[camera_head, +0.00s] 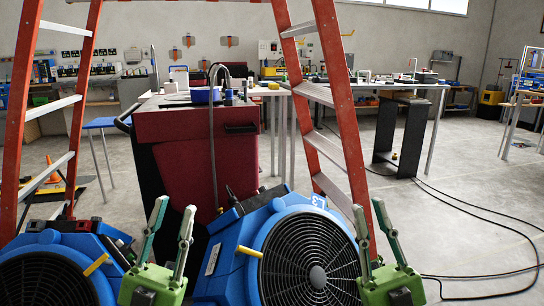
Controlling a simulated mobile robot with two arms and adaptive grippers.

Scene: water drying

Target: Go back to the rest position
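My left gripper (174,208), green with pale jaws, is at the lower left of the middle in the head view. Its fingers stand apart with nothing between them. My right gripper (368,205) is at the lower right, also open and empty, its fingers pointing up. A blue fan blower (235,262) with a black round grille sits between and behind the grippers, partly overlapped by both. A second blue blower (58,240) is at the lower left, cut off by the frame edge.
Two red ladders (347,120) with grey steps frame the scene left and right. A red tool cabinet (190,165) stands behind the blowers. A workbench (425,86) is at the back right. Black cables (480,215) lie on the right floor, which is otherwise mostly clear.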

